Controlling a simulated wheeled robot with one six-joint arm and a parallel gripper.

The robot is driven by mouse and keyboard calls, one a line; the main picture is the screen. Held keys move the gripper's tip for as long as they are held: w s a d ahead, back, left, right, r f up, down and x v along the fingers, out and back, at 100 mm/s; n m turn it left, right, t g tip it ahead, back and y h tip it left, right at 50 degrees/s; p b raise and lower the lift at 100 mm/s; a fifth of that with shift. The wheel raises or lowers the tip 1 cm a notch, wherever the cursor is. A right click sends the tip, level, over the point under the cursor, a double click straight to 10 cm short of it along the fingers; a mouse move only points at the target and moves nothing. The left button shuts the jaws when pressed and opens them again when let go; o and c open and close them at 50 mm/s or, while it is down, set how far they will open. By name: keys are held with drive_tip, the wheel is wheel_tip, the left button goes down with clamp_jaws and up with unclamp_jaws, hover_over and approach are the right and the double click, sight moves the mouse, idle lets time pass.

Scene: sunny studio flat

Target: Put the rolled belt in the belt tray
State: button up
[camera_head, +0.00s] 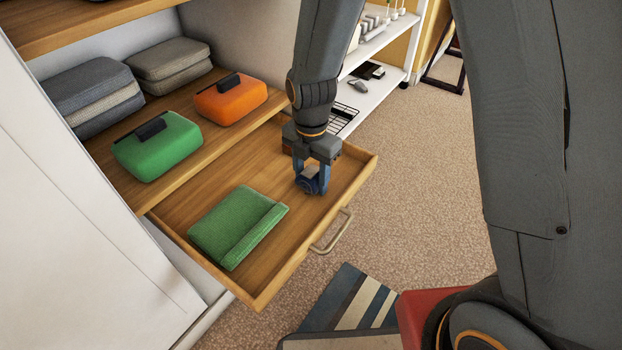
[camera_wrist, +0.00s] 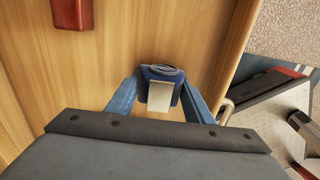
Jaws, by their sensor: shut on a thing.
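The rolled belt (camera_head: 312,184) is a small dark blue coil with a pale metal-looking plate, seen in the wrist view (camera_wrist: 161,88). My gripper (camera_head: 311,178) is shut on it, with one blue finger on each side. It is over the right part of an open wooden drawer (camera_head: 262,278), and I cannot tell whether the belt touches the drawer floor. In the wrist view my gripper (camera_wrist: 162,94) points down at the wood. No thing is clearly a belt tray; a black wire tray (camera_head: 343,118) on a white shelf is partly hidden behind my arm.
A folded green cloth (camera_head: 238,225) lies in the drawer's left part. A red block (camera_wrist: 72,14) lies near the drawer's back. Green (camera_head: 158,146) and orange (camera_head: 231,99) cases sit on the shelf above. The drawer handle (camera_head: 333,232) sticks out; a striped mat (camera_head: 350,300) lies on carpet.

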sight(311, 171)
drive_tip(key=o, duration=1)
wheel_tip(311, 171, up, 12)
drive_tip(key=p, duration=0.5)
drive_tip(key=shift+s+a+r, duration=0.1)
drive_tip(key=shift+r, duration=0.05)
drive_tip(key=s+a+r+m, duration=0.1)
drive_tip(key=s+r+m, duration=0.2)
drive_tip(key=s+m, duration=0.4)
drive_tip(key=s+a+r+m, duration=0.1)
drive_tip(key=s+r+m, duration=0.2)
drive_tip(key=s+m, duration=0.4)
drive_tip(key=s+a+r+m+y, duration=0.1)
drive_tip(key=s+r+m, duration=0.2)
drive_tip(key=s+m, duration=0.4)
drive_tip(key=shift+s+a+r+m, duration=0.2)
drive_tip(key=shift+s, duration=0.2)
drive_tip(key=shift+s+a+r+m, duration=0.2)
drive_tip(key=shift+s, duration=0.15)
